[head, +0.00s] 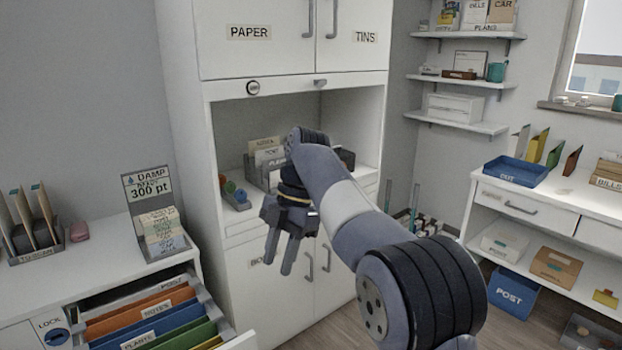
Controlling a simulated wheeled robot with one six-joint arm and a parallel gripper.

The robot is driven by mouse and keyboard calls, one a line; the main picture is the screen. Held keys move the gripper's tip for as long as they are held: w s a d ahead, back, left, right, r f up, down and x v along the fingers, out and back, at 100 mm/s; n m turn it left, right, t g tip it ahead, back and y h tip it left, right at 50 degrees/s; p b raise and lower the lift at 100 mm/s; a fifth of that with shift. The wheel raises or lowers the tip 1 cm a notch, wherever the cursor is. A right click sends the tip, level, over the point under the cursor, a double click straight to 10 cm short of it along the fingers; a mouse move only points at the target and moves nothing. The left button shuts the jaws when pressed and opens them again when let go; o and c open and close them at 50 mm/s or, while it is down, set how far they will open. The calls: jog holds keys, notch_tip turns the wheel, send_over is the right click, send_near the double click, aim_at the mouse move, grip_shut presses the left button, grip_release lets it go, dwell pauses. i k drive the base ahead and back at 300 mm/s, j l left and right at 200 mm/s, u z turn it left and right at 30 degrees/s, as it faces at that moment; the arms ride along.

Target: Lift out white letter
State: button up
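My gripper (279,262) hangs fingers down in front of the white cabinet. Its two fingers are apart with nothing seen between them. I cannot single out one white letter for certain. A dark file rack (256,173) in the cabinet alcove holds pale upright sheets (268,156), partly hidden by my arm. The open drawer (218,326) at the lower left holds coloured folders, with a whitish sheet (130,301) behind the orange one. My gripper is in front of and below the rack, and to the right of the drawer, apart from both.
A card stand marked DAMP (152,190) and a small rack (35,245) with upright cards stand on the left desk. A blue tray (515,171) sits on the right desk (540,192). Floor shows between cabinet and right desk.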

aim_at(263, 154)
jog(key=i+j, duration=0.15)
jog(key=i, duration=0.4)
jog(key=i+j+z, duration=0.15)
jog(key=i, duration=0.35)
jog(key=i+j, duration=0.25)
jog(key=i, duration=0.3)
jog(key=i+j+z, duration=0.1)
jog(key=i, duration=0.4)
jog(key=i+j+z, duration=0.1)
jog(key=i+j, duration=0.25)
jog(key=i, duration=0.15)
